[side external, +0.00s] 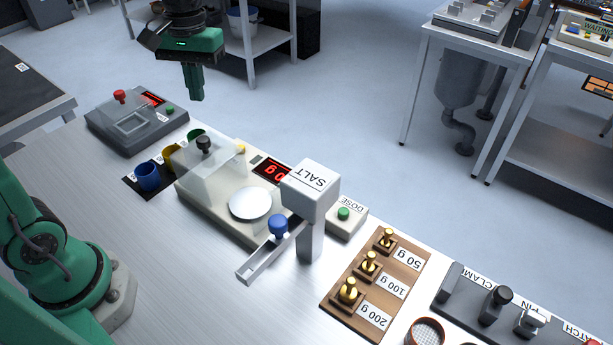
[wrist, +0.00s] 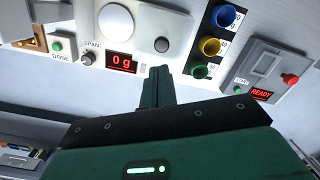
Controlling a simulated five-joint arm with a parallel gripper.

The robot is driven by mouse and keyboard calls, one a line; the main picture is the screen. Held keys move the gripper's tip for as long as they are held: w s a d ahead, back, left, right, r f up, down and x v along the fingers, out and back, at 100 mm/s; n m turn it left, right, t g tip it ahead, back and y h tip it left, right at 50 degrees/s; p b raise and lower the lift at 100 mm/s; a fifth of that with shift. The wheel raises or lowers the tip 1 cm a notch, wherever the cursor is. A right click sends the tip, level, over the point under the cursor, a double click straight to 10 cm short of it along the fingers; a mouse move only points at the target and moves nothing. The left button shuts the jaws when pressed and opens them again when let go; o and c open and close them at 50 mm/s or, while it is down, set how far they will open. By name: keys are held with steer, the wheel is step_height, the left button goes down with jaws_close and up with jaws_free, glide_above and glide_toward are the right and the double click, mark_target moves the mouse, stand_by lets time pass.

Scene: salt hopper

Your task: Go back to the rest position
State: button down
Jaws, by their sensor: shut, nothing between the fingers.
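In the wrist view my gripper (wrist: 160,72) is shut and points toward the bench. The salt hopper (side external: 312,188), a white box marked SALT on a post, stands mid-bench. A blue-knobbed slide (side external: 270,252) sticks out below it. The scale pan (side external: 250,204) looks empty, and the scale display (wrist: 122,62) reads 0 g.
Blue (side external: 147,177), yellow and green cups stand on a dark strip by the scale. A grey box (side external: 130,124) with a red knob shows READY. A wooden block holds brass weights (side external: 348,290). A DOSE button box (side external: 346,216) sits beside the hopper. Open floor lies behind the bench.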

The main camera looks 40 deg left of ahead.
steer(key=s+d+m+t, duration=0.1)
steer(key=s+m+t, duration=0.4)
steer(key=s, duration=0.7)
steer(key=shift+s+d+t, duration=0.3)
steer(key=shift+s+t, duration=0.1)
steer(key=shift+t, duration=0.3)
steer(key=shift+r, duration=0.1)
